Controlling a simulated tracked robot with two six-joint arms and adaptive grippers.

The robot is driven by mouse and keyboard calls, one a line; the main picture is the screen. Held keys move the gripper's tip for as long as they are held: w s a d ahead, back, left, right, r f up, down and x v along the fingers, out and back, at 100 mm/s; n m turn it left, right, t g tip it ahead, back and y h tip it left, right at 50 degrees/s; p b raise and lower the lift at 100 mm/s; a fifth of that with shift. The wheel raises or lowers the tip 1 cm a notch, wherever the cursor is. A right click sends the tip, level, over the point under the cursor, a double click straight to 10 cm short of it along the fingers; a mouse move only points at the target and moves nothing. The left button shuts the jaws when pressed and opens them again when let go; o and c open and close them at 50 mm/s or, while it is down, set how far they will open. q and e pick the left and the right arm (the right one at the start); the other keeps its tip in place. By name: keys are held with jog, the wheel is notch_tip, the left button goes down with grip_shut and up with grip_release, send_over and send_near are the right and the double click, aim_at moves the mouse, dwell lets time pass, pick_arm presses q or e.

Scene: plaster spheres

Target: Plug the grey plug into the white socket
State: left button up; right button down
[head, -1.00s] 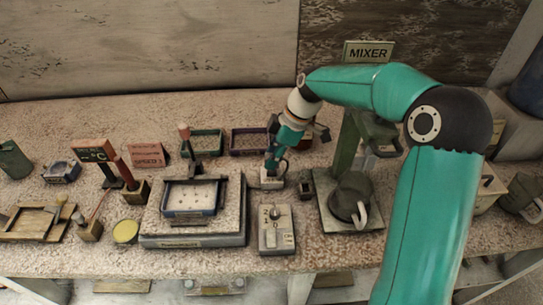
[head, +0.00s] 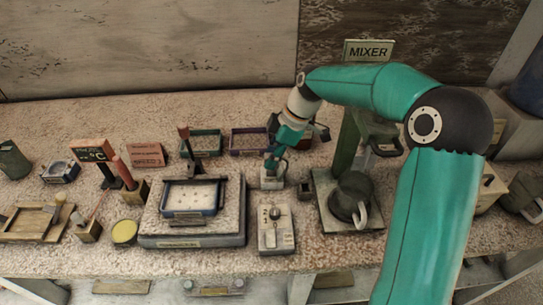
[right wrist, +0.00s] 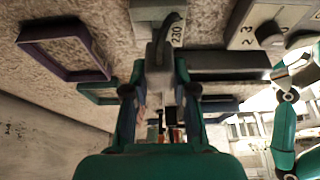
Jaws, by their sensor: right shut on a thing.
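My right gripper (head: 273,162) points down at the white socket (head: 272,180), a small pale block on the bench right of the scale. In the right wrist view the gripper's fingers (right wrist: 158,100) are shut on the grey plug (right wrist: 160,55), which reaches towards the pale socket (right wrist: 150,9) marked "230". The plug is at or very close to the socket; I cannot tell whether its pins are in. In the head view the gripper mostly hides the plug. My left gripper is not in view.
A control box with a knob (head: 276,229) stands in front of the socket. The scale (head: 240,228) is to its left, the mixer (head: 350,195) to its right. Green (head: 207,143) and purple (head: 249,140) trays lie behind. A small dark block (head: 305,190) stands close right.

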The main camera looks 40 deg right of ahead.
jog(key=shift+f+b, duration=1.35)
jog(key=shift+f, duration=0.15)
jog(key=c, duration=0.9)
grip_release()
jog(key=shift+o, duration=0.2)
jog(key=shift+r, duration=0.15)
jog(key=shift+r+p, duration=1.4)
jog(key=shift+r, duration=0.5)
